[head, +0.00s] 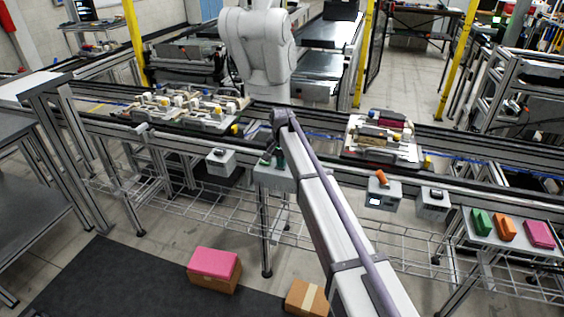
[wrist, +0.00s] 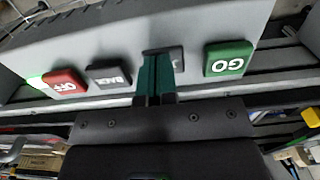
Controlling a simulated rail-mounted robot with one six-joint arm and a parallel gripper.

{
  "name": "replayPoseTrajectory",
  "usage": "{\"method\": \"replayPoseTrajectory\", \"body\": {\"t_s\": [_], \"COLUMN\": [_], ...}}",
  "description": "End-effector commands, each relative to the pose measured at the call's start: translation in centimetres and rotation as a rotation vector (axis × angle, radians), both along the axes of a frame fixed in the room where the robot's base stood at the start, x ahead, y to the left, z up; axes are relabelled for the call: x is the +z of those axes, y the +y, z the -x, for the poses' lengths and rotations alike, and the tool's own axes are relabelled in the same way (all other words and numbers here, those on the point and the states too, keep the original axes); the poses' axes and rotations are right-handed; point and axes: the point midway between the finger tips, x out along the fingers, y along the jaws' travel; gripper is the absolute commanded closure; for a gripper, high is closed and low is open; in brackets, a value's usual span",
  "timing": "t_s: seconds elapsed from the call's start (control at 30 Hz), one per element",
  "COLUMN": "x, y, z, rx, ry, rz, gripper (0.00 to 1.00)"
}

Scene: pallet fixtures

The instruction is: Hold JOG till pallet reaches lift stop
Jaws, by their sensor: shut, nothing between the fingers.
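In the wrist view my gripper (wrist: 156,72) has its two green fingers shut together and empty. The fingertips overlap a dark button (wrist: 177,59) between the black BACK button (wrist: 109,77) and the green GO button (wrist: 228,58). Its label is mostly hidden by the fingers; I cannot tell whether it is pressed in. In the head view my gripper (head: 278,160) is at a grey control box (head: 272,180) on the conveyor's front side. A loaded pallet (head: 349,152) sits on the conveyor right of my arm. More loaded fixtures (head: 195,106) sit on the left. I cannot make out the lift stop.
A red OFF button (wrist: 65,82) is on the same panel. Other control boxes (head: 221,162) (head: 383,194) line the conveyor's front. Green, orange and pink blocks (head: 505,228) lie on a shelf at right. Boxes (head: 214,270) stand on the floor. A white robot arm (head: 262,55) stands behind the conveyor.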

Motion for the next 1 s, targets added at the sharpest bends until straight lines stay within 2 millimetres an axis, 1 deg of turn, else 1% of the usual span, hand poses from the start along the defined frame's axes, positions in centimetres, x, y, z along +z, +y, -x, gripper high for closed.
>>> {"method": "replayPoseTrajectory", "body": {"t_s": [0.13, 0.27, 0.37, 0.7, 0.8, 0.9, 1.0], "x": [0.0, 1.2, 3.0, 11.7, 13.6, 14.6, 14.7], "y": [0.1, 0.0, -0.1, -0.3, -0.3, -0.3, -0.3], "z": [-0.2, -0.1, 0.0, 0.4, 0.4, 0.4, 0.4], "rx": [0.0, -0.001, -0.001, -0.003, -0.003, -0.003, -0.003], "ry": [-0.004, -0.006, -0.007, -0.007, -0.007, -0.006, -0.006], "rz": [-0.001, -0.002, -0.003, -0.002, -0.002, -0.002, -0.002], "gripper": [1.0, 1.0, 1.0, 1.0, 1.0, 1.0, 1.0]}}
